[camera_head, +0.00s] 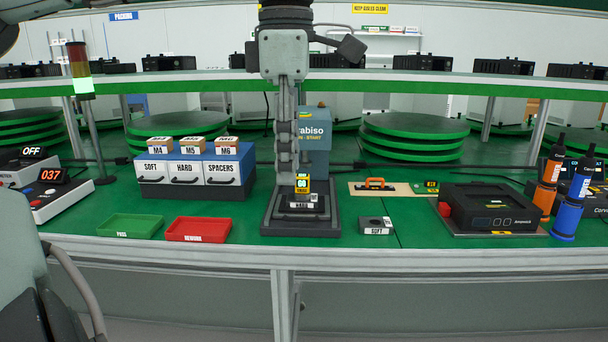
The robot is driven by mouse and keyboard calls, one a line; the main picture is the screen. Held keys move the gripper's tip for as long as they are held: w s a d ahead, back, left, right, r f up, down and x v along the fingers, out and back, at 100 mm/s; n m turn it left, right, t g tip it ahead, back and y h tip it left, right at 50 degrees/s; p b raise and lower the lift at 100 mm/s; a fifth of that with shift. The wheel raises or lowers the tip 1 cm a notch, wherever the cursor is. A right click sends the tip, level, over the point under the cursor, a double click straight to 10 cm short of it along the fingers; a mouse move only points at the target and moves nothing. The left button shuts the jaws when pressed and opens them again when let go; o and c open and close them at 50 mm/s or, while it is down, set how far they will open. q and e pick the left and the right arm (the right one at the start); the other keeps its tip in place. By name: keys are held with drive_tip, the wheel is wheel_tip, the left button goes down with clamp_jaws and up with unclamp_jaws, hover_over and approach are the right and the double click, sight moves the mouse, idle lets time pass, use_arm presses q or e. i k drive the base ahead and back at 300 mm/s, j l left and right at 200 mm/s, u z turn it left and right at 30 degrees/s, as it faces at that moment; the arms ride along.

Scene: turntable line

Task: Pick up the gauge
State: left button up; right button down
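The stand has a blue-grey upright (317,132). My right gripper is not in view.
A SOFT block (376,225) stands right of the stand. Green PASS (135,226) and red REWORK (199,229) trays lie left, before a drawer unit (196,171). A tan board with an orange-handled tool (375,184), a black device (490,209) and bottles (567,208) are right.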

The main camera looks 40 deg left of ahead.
sight(302, 193)
drive_tip(key=i+j, duration=0.9)
drive_tip(key=j, duration=0.2)
